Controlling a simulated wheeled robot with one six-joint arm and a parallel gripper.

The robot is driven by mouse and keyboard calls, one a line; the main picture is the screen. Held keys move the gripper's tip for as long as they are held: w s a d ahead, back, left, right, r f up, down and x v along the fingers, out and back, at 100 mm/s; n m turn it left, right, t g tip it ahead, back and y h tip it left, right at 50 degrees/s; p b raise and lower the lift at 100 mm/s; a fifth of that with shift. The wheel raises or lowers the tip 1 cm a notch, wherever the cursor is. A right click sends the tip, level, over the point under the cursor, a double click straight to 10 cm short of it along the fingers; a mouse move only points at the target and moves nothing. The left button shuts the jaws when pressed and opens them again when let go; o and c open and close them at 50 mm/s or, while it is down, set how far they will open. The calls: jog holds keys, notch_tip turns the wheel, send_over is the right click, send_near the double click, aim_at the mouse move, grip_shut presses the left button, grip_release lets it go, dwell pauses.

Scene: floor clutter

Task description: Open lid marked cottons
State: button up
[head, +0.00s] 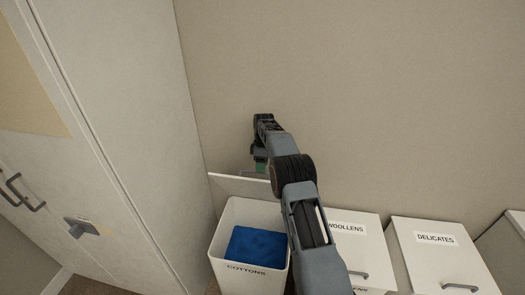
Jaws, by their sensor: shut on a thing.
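The white bin marked COTTONS (228,278) stands at the lower middle, open at the top. A blue folded thing (256,247) lies inside it. Its white lid (232,185) is raised at the back, tilted up near the wall, and is seen almost edge-on. My gripper (259,163) is at the raised lid's upper edge, shut on the lid. My arm covers the right part of the lid and the bin's right side. The fingertips are small, and the exact spot of the grip is hard to see.
To the right stand a closed bin marked WOOLLENS (371,240) and a closed bin marked DELICATES (436,260), each with a grey handle. A tall white cabinet (118,130) with dark handles stands close on the left. A beige wall (370,90) is behind.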

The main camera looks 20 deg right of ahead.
notch_tip(320, 180, up, 13)
jog(key=w+d+p, duration=0.1)
jog(key=w+p, duration=0.1)
jog(key=p, duration=0.6)
jog(key=shift+c, duration=0.4)
